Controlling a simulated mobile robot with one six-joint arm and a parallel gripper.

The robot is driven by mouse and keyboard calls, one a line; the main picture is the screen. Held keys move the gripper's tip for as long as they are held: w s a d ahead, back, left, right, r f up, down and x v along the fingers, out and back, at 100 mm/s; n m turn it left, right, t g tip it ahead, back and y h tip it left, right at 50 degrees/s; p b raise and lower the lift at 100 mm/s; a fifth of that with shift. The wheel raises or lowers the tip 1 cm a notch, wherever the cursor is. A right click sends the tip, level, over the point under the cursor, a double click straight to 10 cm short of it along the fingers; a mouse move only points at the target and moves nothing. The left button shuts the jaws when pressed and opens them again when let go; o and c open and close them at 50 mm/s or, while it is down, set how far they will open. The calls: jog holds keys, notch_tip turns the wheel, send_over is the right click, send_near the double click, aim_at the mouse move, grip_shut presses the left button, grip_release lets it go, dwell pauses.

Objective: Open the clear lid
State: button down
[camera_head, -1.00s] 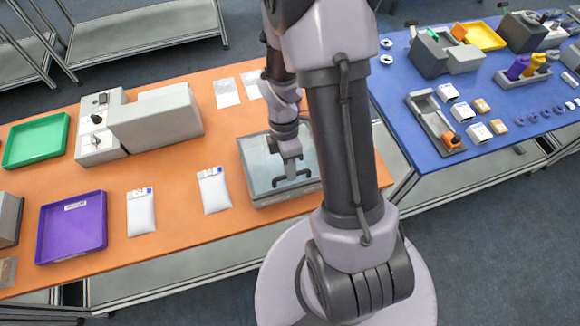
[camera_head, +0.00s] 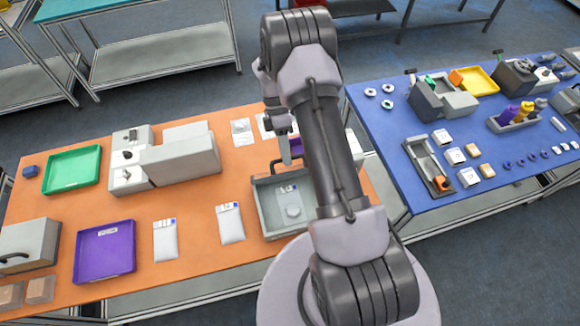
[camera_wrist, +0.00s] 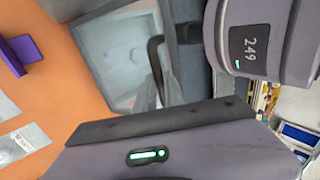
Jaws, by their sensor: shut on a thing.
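The grey box (camera_head: 263,215) stands on the orange table with its top open. A white pouch and a pale rounded item (camera_head: 292,211) lie inside. The clear lid (camera_head: 262,176) is tilted up at the back of the box, partly hidden by my arm. Its dark handle (camera_head: 273,165) shows beside my gripper (camera_head: 284,158). In the wrist view the clear lid (camera_wrist: 115,60) fills the middle, with its dark handle (camera_wrist: 154,62) in front. My gripper is shut on the handle; the fingertips are mostly hidden.
White pouches (camera_head: 230,223) lie left of the box. A purple tray (camera_head: 104,252), a green tray (camera_head: 72,170) and a grey machine (camera_head: 180,162) stand further left. A purple object (camera_head: 297,146) is behind the lid. The blue table (camera_head: 420,200) is to the right.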

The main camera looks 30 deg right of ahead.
jog(key=w+d+b, duration=0.2)
jog(key=w+d, duration=0.1)
jog(key=w, duration=0.8)
jog(key=shift+f, duration=0.3)
jog(key=shift+w, duration=0.1)
jog(key=c, duration=1.5)
grip_release()
jog(key=shift+o, duration=0.2)
jog(key=shift+r, duration=0.1)
jog(key=s+a+r+b, duration=0.1)
jog(key=s, duration=0.4)
jog(key=s+a+r+b, duration=0.1)
jog(key=s+r, duration=0.1)
jog(key=s, duration=0.3)
jog(key=s+a+r+b, duration=0.1)
jog(key=s+a+r, duration=0.1)
jog(key=s, duration=0.3)
jog(key=shift+s+a, duration=0.1)
jog(key=shift+s, duration=0.1)
